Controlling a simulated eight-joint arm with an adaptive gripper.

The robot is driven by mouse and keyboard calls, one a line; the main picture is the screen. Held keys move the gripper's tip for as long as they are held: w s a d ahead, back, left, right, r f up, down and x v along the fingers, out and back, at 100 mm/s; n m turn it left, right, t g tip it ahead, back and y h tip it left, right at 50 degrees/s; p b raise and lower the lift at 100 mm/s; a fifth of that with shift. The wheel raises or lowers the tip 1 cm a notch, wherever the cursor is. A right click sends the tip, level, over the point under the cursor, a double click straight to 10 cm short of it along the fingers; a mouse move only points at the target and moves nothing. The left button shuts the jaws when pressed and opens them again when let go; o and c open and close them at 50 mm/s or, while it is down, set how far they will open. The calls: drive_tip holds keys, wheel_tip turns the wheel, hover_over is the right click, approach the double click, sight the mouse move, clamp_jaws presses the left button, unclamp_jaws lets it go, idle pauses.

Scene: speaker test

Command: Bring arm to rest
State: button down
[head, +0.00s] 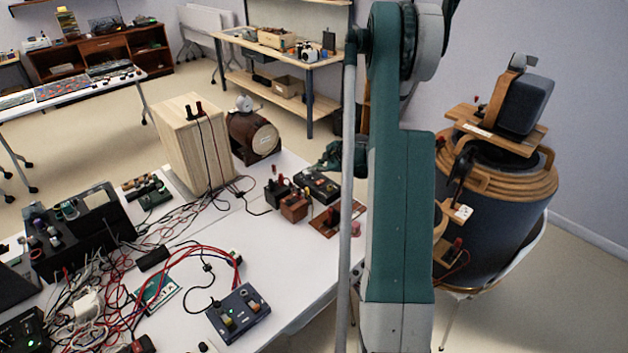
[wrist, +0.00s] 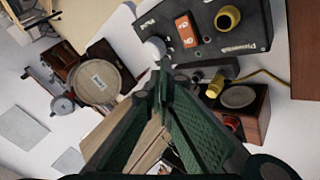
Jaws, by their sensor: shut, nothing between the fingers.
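My gripper (wrist: 162,72) is shut and empty in the wrist view, its dark green fingers meeting at the tips. In the head view, a dark green part that looks like my gripper (head: 340,157) shows above the right side of the white table (head: 262,238), partly hidden behind my teal arm link. The arm stands upright across the right of the head view. I cannot tell the exact height of the fingertips over the table.
A pale wooden box (head: 187,145) and a round wooden drum (head: 253,137) stand at the table's back. Loose cables and a blue switch box (head: 238,313) lie in front. A large dark cylinder (head: 490,205) stands right of my arm. Bare table lies around the middle.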

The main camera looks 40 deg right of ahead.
idle(0.3)
drive_tip(key=s+a+r+m+g, duration=0.1)
drive_tip(key=s+a+r+m, duration=0.1)
drive_tip(key=a+r, duration=0.75)
drive_tip(key=s+a+r+m, duration=0.2)
drive_tip(key=a+r, duration=0.4)
drive_tip(key=a, duration=0.6)
drive_tip(key=s+a+r+m+g, duration=0.1)
drive_tip(key=s+a+r+m, duration=0.1)
drive_tip(key=a+r, duration=0.75)
drive_tip(key=s+a+r+m, duration=0.3)
drive_tip(key=s+a, duration=1)
drive_tip(key=a, duration=0.3)
drive_tip(key=s+a+m, duration=0.1)
drive_tip(key=s+a, duration=0.3)
drive_tip(key=s, duration=0.3)
drive_tip(key=s+a+f+m, duration=0.1)
drive_tip(key=s+a, duration=0.3)
drive_tip(key=s, duration=0.4)
drive_tip(key=shift+s+a+m+h, duration=0.25)
drive_tip(key=shift+a+m+h, duration=0.1)
drive_tip(key=shift+m, duration=0.15)
idle(0.7)
